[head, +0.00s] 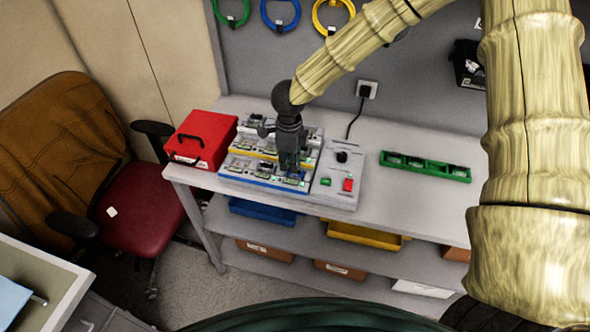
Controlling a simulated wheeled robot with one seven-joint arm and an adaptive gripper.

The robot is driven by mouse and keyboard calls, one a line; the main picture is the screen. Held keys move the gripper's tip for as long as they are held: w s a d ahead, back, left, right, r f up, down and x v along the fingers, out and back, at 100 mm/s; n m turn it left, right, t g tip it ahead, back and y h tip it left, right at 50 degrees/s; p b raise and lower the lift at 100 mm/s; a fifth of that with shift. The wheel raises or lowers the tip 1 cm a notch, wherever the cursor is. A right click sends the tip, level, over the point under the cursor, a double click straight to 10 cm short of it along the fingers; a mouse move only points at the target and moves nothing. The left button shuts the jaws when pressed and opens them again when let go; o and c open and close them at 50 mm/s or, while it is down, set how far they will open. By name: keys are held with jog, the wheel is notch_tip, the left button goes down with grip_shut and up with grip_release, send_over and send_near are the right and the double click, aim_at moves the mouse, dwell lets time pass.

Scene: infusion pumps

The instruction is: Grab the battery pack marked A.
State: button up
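My dark gripper (290,163) points down over a grey rack (228,160) on the workbench, at the end of my pale arm. Its fingers are small and dark and cover part of the rack. I cannot tell whether they are open or shut, or touching anything. The rack holds several small units in rows, with a yellow strip and a blue strip (263,183) along them. No letter is readable at this size, so I cannot pick out the battery pack marked A. A green tray (425,170) with several dark items lies further right on the bench.
A red box (200,139) stands left of the rack. A grey control panel (340,172) with a red button (347,185) adjoins its right side. Bare bench (400,205) lies around the green tray. Bins fill the shelves below. A red chair (140,216) stands at left.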

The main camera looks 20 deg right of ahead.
jog(key=shift+f, duration=0.65)
jog(key=shift+s, duration=0.1)
grip_shut()
